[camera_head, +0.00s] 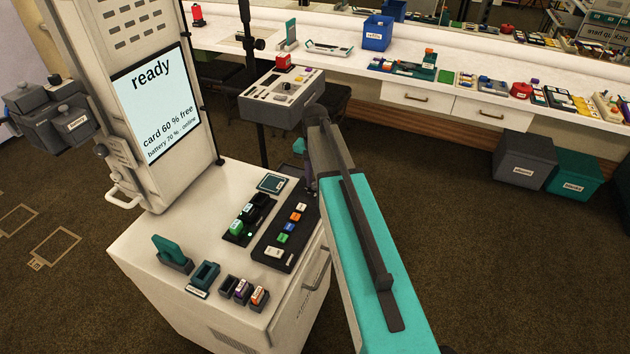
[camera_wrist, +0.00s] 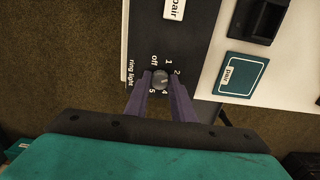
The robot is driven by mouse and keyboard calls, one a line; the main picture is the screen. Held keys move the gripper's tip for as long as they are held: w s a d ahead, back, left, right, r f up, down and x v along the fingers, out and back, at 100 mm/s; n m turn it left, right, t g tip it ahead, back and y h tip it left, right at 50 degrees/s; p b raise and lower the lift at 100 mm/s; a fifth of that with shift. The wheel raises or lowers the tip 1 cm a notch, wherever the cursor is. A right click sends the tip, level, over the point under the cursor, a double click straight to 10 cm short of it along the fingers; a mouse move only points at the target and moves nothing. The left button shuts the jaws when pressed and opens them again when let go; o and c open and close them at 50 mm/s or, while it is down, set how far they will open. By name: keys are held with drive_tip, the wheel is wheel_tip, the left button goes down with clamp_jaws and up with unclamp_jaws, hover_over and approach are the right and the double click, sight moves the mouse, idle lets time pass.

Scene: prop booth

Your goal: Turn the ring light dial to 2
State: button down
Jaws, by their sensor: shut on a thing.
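The ring light dial (camera_wrist: 161,81) is a small round grey knob on a dark panel (camera_wrist: 188,22). Around it I read off, 1, 2, 4 and 5; the place between 2 and 4 is covered by a finger. The knob's pointer direction is too small to tell. My gripper (camera_wrist: 161,84) has its purple fingers on both sides of the knob and is shut on it. In the head view my gripper (camera_head: 309,182) reaches down to the far right end of the button panel (camera_head: 264,250), and the dial is hidden there.
A teal pad (camera_wrist: 241,75) lies beside the panel on the white cabinet (camera_head: 150,255). A screen (camera_head: 157,98) reading "ready" stands behind. A grey control box (camera_head: 283,98) is beyond my arm.

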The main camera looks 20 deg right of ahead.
sight(315, 184)
drive_tip(key=c, duration=1.5)
unclamp_jaws()
drive_tip(key=shift+r, duration=0.15)
drive_tip(key=shift+r+b, duration=1.2)
drive_tip(key=shift+r, duration=5.6)
